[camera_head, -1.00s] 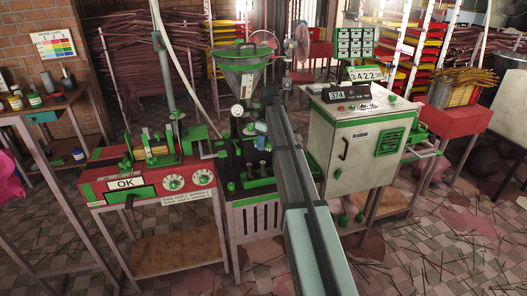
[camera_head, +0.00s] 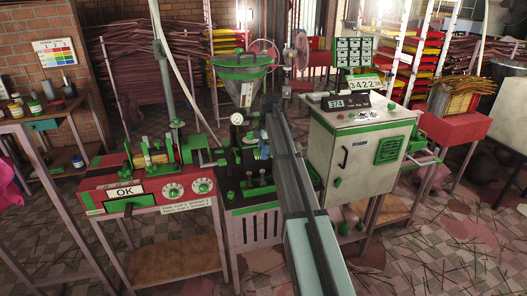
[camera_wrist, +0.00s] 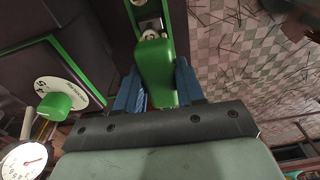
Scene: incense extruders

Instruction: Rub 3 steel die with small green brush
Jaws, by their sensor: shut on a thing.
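In the wrist view my gripper (camera_wrist: 158,68) has two blue fingers closed on a rounded green piece (camera_wrist: 155,85), which looks like the small green brush. Its bristles cannot be made out. Just beyond the green piece is a round pale metal part (camera_wrist: 151,35) in a dark slot with a green frame; I cannot tell whether it is a steel die or whether they touch. In the head view my gripper (camera_head: 263,148) is small, at the dark-and-green extruder (camera_head: 240,188) below the funnel. No three dies can be told apart.
A white pressure gauge (camera_head: 237,119) stands close left of my gripper, under the green-rimmed funnel (camera_head: 245,88). A red machine with an OK sign (camera_head: 125,191) is to the left. A pale control cabinet (camera_head: 350,160) stands close to the right of my arm.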

